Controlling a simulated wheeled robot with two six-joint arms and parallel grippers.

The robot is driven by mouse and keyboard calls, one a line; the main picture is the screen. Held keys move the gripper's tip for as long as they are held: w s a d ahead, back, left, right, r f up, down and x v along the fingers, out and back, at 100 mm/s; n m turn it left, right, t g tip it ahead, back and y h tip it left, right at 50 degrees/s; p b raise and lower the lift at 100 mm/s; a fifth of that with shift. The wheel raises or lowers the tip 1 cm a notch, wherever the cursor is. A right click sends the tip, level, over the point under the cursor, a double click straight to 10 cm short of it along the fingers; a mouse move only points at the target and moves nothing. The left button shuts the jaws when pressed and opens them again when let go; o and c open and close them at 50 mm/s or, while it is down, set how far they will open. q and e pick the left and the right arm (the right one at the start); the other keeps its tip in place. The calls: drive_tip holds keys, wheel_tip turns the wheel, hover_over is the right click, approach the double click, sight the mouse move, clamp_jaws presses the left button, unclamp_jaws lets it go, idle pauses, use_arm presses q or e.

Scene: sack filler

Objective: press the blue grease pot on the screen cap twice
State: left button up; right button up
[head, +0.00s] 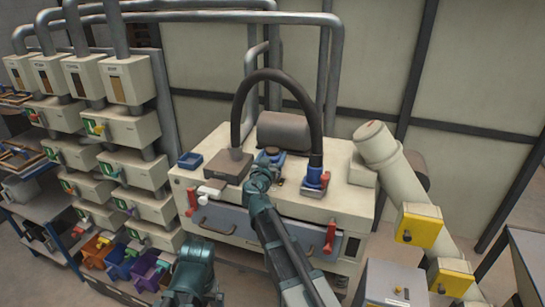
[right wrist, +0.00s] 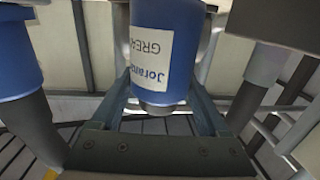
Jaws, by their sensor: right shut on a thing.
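The blue grease pot (right wrist: 182,22) fills the middle of the right wrist view. It has a white label with part of a brand name and "GREA" on it, and a grey end. My right gripper (head: 269,158) is shut on it, with a finger on each side. In the head view the gripper is over the middle of the cream machine's top, in front of the grey drum. The pot is mostly hidden there by the gripper and wrist. I cannot make out the screen cap or whether the pot touches it.
A black hose (head: 238,105) arches over the cream machine (head: 345,203) to a blue fitting (head: 316,179) right of my gripper. A small blue tray (head: 190,160) and a grey-brown box (head: 227,168) stand to the left. A thick cream pipe (head: 405,185) slopes down at the right.

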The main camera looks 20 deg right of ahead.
drive_tip(key=shift+f+b, duration=0.35)
drive_tip(key=shift+r, duration=0.2)
drive_tip(key=shift+r+p, duration=0.7)
drive_tip(key=shift+p, duration=0.25)
wheel_tip(320, 180, up, 5)
drive_tip(key=p, duration=0.5)
drive_tip(key=shift+r, duration=0.1)
idle(0.6)
